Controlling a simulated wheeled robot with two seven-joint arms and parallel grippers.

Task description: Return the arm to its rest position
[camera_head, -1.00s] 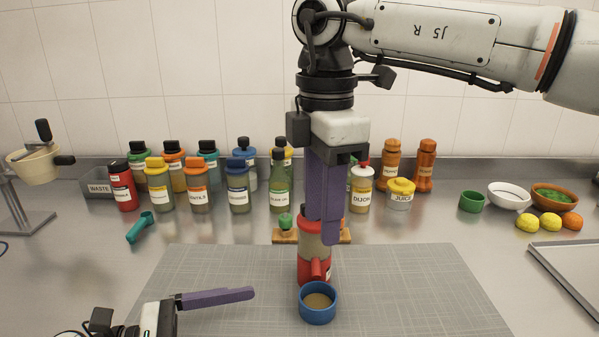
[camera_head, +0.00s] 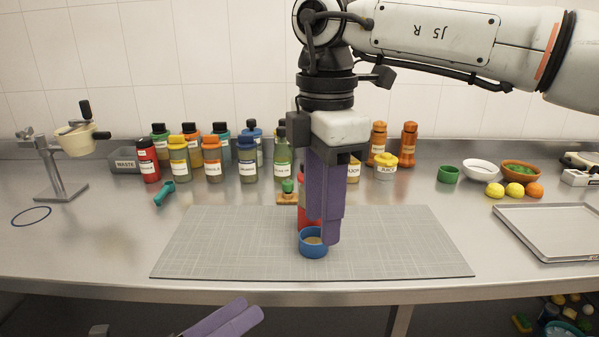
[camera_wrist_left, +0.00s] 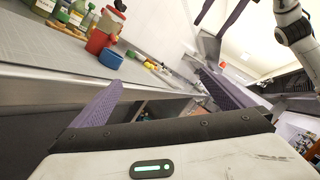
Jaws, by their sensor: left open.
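My left gripper (camera_head: 222,318) is low at the bottom edge of the head view, in front of the counter. In the left wrist view its two purple fingers (camera_wrist_left: 160,98) are spread wide with nothing between them. In the left wrist view the right gripper's fingers (camera_wrist_left: 220,18) look parted and empty.
The grey mat (camera_head: 400,250) lies near the steel counter's front edge (camera_head: 250,288). Several labelled bottles (camera_head: 212,158) line the back. A metal tray (camera_head: 550,235) is at right, and a stand with a beige bowl (camera_head: 75,142) is at left.

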